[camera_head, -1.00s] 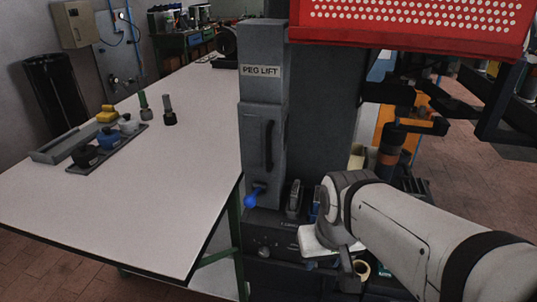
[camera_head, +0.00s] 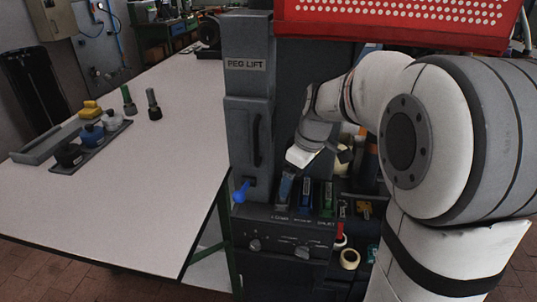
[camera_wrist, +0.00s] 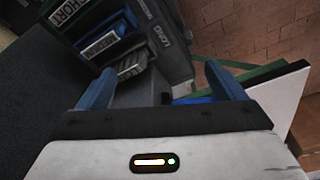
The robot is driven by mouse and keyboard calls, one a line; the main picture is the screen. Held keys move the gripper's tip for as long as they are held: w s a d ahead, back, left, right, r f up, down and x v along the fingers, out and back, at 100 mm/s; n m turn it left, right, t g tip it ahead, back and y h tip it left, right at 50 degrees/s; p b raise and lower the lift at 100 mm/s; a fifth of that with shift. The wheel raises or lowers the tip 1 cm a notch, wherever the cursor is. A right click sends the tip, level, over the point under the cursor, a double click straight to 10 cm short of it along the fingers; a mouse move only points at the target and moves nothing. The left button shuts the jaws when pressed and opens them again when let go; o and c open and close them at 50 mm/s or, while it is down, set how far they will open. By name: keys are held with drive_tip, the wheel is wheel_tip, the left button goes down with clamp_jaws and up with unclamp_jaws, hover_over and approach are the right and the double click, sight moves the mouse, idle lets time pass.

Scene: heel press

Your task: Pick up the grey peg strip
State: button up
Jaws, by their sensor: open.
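The grey peg strip (camera_wrist: 132,64) sits in the slot by the LONG label on the dark press housing, seen in the wrist view. My gripper (camera_wrist: 162,75) is open, its two blue fingers spread wide with nothing between them. The grey strip lies ahead of the fingers, nearer the left one in that view, and looks apart from both. In the head view my gripper reaches down over the left end of the strip row and largely hides the grey strip there.
A blue strip (camera_head: 305,194) and a green strip (camera_head: 327,195) stand in slots beside it. The PEG LIFT column (camera_head: 249,110) with a blue lever (camera_head: 241,191) rises at left. A red perforated panel (camera_head: 400,22) hangs above. The white table (camera_head: 150,185) is mostly clear.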

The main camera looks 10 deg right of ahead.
drive_tip(key=shift+o, duration=1)
drive_tip(key=w+d+f+n+y, duration=0.1)
drive_tip(key=w+n, duration=0.3)
drive_tip(key=w, duration=0.4)
drive_tip(key=shift+w+d+f+n, duration=0.2)
drive_tip(key=shift+w+f+n, duration=0.15)
drive_tip(key=shift+f, duration=0.4)
drive_tip(key=p+x, duration=0.1)
drive_tip(key=x, duration=0.7)
drive_tip(key=shift+w, duration=0.15)
drive_tip(key=shift+c, duration=0.3)
drive_tip(key=c, duration=0.6)
